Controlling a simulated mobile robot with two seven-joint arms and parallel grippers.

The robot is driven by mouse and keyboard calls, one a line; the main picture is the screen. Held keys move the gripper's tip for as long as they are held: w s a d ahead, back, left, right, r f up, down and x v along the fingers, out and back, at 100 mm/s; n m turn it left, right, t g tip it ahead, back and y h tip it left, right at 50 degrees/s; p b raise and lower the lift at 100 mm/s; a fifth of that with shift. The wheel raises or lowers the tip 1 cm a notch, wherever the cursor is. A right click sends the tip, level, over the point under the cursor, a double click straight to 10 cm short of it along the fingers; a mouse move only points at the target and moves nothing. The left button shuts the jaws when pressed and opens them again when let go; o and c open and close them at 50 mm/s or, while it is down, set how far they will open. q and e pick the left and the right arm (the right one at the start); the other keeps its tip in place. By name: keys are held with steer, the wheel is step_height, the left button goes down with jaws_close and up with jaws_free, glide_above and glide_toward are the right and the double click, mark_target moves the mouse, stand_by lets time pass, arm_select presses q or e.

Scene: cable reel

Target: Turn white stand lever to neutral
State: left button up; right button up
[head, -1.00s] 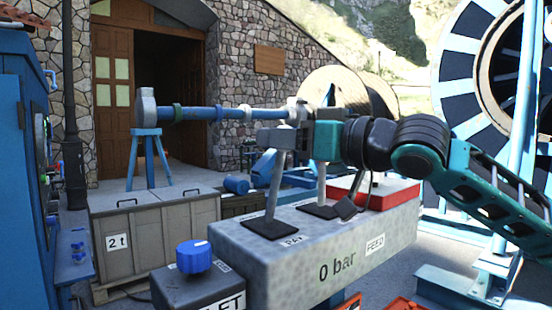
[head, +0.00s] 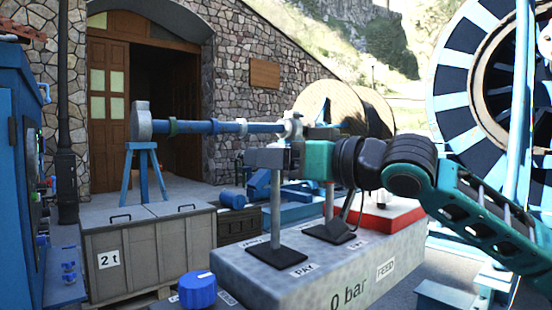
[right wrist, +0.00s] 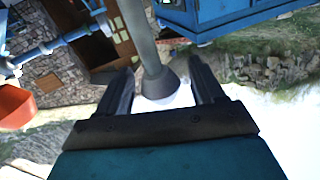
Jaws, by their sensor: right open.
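The white stand (head: 345,275) is a long pale box marked "0 bar" in the head view. Its near lever (head: 277,215) is a grey rod on a black base, standing about upright by the "PAY" label. My right gripper (head: 272,158) is at the top of this lever and hides part of it. In the right wrist view the lever (right wrist: 139,30) passes between the two open fingers (right wrist: 160,82), with its wider end between them. Contact cannot be told. A second lever (head: 329,200) stands behind, partly hidden by my gripper. My left gripper is out of view.
A blue knob (head: 197,290) sits in front of the stand. A red box (head: 385,218) is at the stand's far end. A grey crate marked "2 t" (head: 150,250) stands left. A blue cabinet (head: 18,190) is at the left edge. A large blue-white reel (head: 450,110) is at right.

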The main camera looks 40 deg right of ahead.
steer(key=shift+s+d+f+b, duration=0.15)
steer(key=shift+s+b, duration=0.1)
steer(key=shift+b, duration=0.25)
arm_select(q)
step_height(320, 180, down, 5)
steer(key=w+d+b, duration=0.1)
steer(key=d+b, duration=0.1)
steer(key=b, duration=0.6)
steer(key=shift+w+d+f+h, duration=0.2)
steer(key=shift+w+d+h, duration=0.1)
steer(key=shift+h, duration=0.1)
arm_select(e)
steer(key=v, duration=1.2)
steer(key=shift+s, duration=0.2)
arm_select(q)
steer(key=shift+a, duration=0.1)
